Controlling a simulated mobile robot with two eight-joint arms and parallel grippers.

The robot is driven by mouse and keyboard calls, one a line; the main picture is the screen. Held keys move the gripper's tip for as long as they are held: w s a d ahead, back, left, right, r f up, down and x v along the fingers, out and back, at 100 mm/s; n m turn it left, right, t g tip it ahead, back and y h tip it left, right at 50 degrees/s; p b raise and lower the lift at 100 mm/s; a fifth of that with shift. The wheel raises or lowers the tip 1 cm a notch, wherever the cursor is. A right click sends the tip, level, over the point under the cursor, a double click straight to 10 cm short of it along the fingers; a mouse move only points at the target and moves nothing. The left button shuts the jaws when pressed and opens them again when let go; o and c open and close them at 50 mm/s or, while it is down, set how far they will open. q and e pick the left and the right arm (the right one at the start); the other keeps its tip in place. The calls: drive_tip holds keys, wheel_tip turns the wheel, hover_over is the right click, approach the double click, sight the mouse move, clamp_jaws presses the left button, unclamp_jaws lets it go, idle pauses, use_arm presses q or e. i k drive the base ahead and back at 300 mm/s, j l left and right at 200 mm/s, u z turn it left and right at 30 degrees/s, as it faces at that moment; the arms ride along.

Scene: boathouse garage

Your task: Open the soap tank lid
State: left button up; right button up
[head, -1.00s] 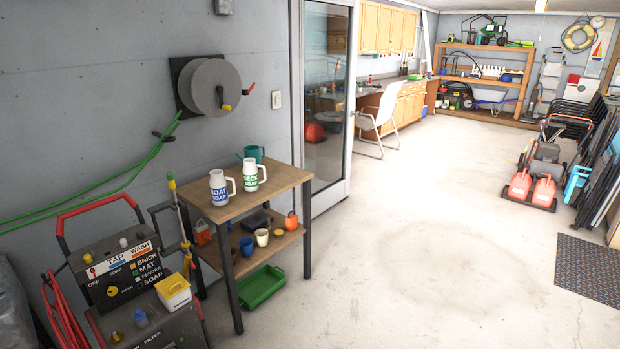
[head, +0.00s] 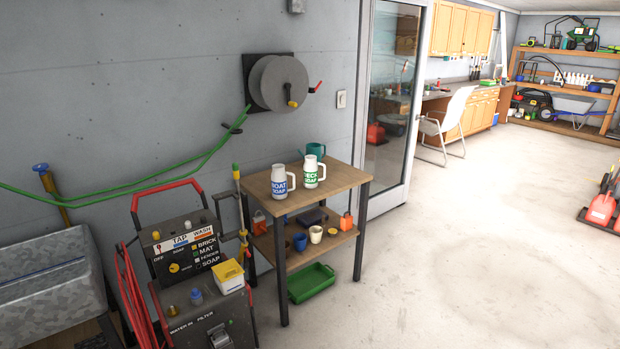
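The pressure washer (head: 185,255) stands at the lower left, with a black panel marked TAP, WASH and SOAP. On its right side sits a small white tank with a yellow lid (head: 228,271), which looks like the soap tank; I cannot read a label on it. The lid looks closed. A blue cap (head: 196,296) and a brass-coloured fitting (head: 171,309) are on the top of the machine's lower body. Neither of my grippers is in view.
A wooden table (head: 340,180) beside the washer holds jugs marked BOAT SOAP (head: 280,183) and DECK SOAP (head: 311,174). A green tray (head: 312,283) lies under it. A grey metal trough (head: 45,265) stands left of the washer. The floor (head: 470,270) to the right is clear.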

sight(227, 267)
drive_tip(key=i+j+u, duration=0.2)
drive_tip(key=i, duration=0.4)
drive_tip(key=i+j+u, duration=0.15)
drive_tip(key=i, duration=0.5)
drive_tip(key=i+j+u, duration=0.2)
drive_tip(key=i, duration=0.45)
